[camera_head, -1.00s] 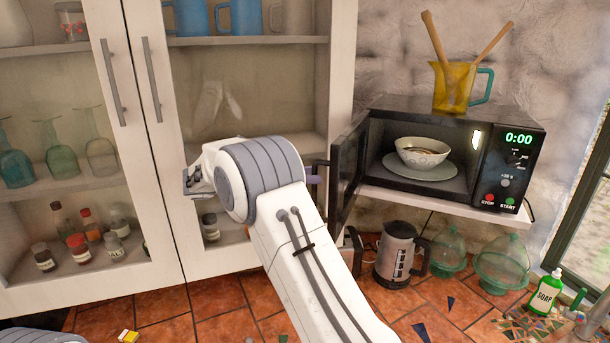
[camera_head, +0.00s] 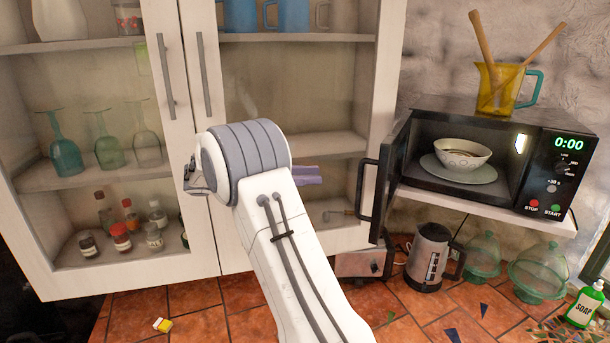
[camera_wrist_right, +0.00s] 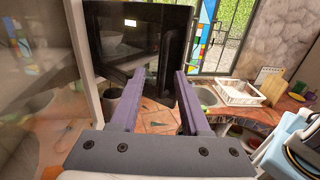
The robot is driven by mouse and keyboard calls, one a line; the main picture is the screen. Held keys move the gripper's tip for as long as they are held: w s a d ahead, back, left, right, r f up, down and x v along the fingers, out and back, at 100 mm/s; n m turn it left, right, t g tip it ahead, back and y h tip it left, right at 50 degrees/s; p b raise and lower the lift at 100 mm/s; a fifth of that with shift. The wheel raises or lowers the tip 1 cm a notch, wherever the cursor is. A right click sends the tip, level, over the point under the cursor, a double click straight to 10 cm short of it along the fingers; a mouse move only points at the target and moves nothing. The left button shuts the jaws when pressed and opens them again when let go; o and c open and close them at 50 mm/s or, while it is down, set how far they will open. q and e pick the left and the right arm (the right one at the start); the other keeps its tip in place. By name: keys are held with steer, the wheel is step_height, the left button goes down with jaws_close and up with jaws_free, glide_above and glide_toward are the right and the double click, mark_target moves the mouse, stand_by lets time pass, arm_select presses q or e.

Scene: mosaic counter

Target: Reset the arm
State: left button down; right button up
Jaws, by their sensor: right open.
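My right arm rises from the bottom of the head view, white with a grey banded wrist. Its right gripper (camera_head: 308,174) points right, toward the open microwave door (camera_head: 392,180), with a gap before the door's handle (camera_head: 366,190). In the right wrist view the two purple fingers (camera_wrist_right: 158,88) are spread apart with nothing between them. The dark door (camera_wrist_right: 140,40) stands beyond them. The microwave (camera_head: 535,150) is open, with a white bowl (camera_head: 463,157) on its plate. My left gripper is not in view.
The glass-fronted cabinet (camera_head: 190,150) stands behind and left of my arm. A yellow jug (camera_head: 490,90) with wooden utensils stands on the microwave. A kettle (camera_head: 428,258) and green glass domes (camera_head: 540,270) stand on the tiled counter (camera_head: 215,310) below. A white rack (camera_wrist_right: 240,92) is by the sink.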

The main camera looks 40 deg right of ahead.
stand_by(0.3)
steer(key=s+a+f+t+y+b, duration=0.3)
steer(key=s+a+f+b, duration=0.15)
steer(key=a+f, duration=0.45)
steer(key=s+a+f+t+y+b, duration=0.3)
steer(key=a+f+t+b, duration=0.15)
steer(key=a+f, duration=0.5)
steer(key=s+a+f+t+y+b, duration=0.35)
steer(key=a+f+b, duration=0.25)
steer(key=a+f, duration=0.35)
steer(key=s+a+f+m+y+b, duration=0.3)
steer(key=s+a+f+y+b, duration=0.1)
steer(key=s+a+f, duration=0.4)
steer(key=shift+s+a+f+y, duration=0.15)
steer(key=shift+s+a+y, duration=0.6)
steer(key=shift+a+y, duration=0.1)
steer(key=shift+d, duration=0.1)
